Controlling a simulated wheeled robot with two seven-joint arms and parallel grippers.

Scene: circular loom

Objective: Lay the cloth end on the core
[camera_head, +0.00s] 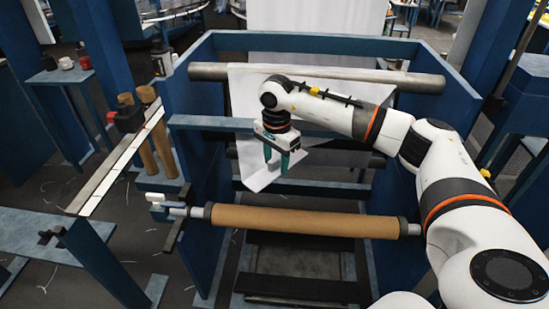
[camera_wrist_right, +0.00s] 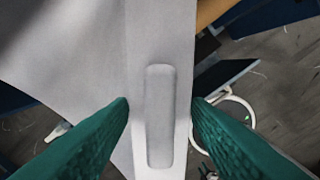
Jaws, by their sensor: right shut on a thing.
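The white cloth (camera_head: 242,99) hangs from the upper grey roller (camera_head: 210,71) down into the blue loom frame. My right gripper (camera_head: 276,170) points down with its green fingers at the cloth's lower end. In the right wrist view the fingers (camera_wrist_right: 160,106) close from both sides on a raised pale strip on the cloth end (camera_wrist_right: 160,120). The core (camera_head: 305,221) is a brown tube lying level across the front of the loom. It is nearer the camera than the cloth end, and the two are apart in the head view. My left gripper is not in view.
The blue loom frame's left wall (camera_head: 195,110) and right side flank the core. A grey bracket (camera_head: 178,215) stands at the core's left end. Upright brown tubes (camera_head: 163,140) stand at left, beside a slanted white strip (camera_head: 115,165). Dark steps (camera_head: 290,285) lie below the core.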

